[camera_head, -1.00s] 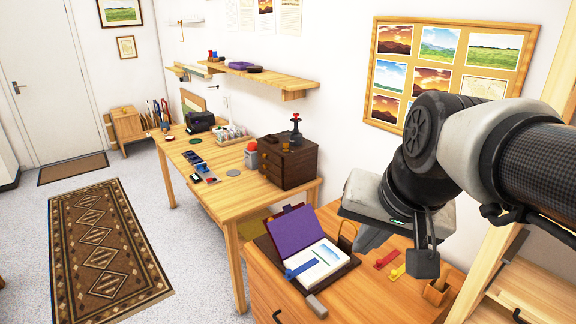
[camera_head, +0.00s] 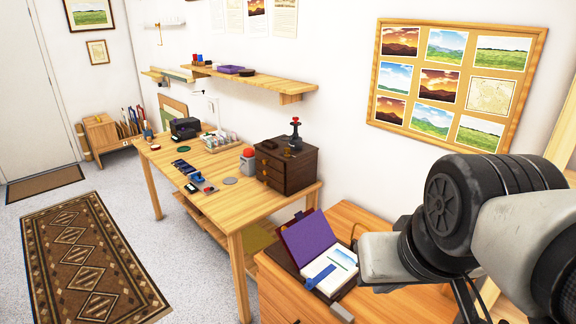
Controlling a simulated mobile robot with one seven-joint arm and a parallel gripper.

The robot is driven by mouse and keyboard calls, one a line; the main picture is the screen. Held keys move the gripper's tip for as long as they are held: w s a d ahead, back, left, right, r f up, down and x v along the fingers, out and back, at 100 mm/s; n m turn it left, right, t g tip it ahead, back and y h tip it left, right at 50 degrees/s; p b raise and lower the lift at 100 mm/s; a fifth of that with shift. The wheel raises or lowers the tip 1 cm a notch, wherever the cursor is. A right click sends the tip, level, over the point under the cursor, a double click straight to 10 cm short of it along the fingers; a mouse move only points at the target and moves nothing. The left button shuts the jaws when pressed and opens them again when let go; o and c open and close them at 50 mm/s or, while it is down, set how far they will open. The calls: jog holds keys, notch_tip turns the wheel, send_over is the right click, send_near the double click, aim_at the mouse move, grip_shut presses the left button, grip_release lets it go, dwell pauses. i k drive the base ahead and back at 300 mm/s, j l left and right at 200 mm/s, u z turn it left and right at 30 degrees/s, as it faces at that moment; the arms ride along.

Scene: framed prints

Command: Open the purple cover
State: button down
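The purple cover (camera_head: 304,238) belongs to a dark, book-like case on the wooden cabinet at the lower middle. It stands raised and tilted back, toward the left. The white page (camera_head: 340,262) beside it is exposed, with a small landscape picture and a blue strip (camera_head: 319,277) lying over its front part. My gripper (camera_head: 385,262) is just right of the case, its grey body overlapping the view of the case's right side. Its fingers are not clearly visible, so I cannot tell whether they are open. I see no contact with the cover.
A small grey block (camera_head: 341,313) lies at the front of the case. A wooden table (camera_head: 222,203) with a dark drawer box (camera_head: 287,166) stands behind and left. A wall shelf (camera_head: 250,79) and a picture board (camera_head: 450,78) are above. The patterned rug (camera_head: 88,262) is clear.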

aim_at(312, 234)
jog(key=j+z, duration=0.35)
jog(key=j, duration=0.7)
jog(key=i+j+z, duration=0.15)
jog(key=j, duration=0.4)
jog(key=j+z, duration=0.2)
jog(key=j, duration=0.35)
jog(key=i+j+z, duration=0.15)
jog(key=j, duration=0.2)
jog(key=j+z, duration=0.1)
jog(key=j, duration=0.25)
jog(key=i+j+z, duration=0.15)
jog(key=j, duration=0.25)
jog(key=i+j+z, duration=0.45)
jog(key=i+j, duration=0.15)
jog(key=i, duration=0.05)
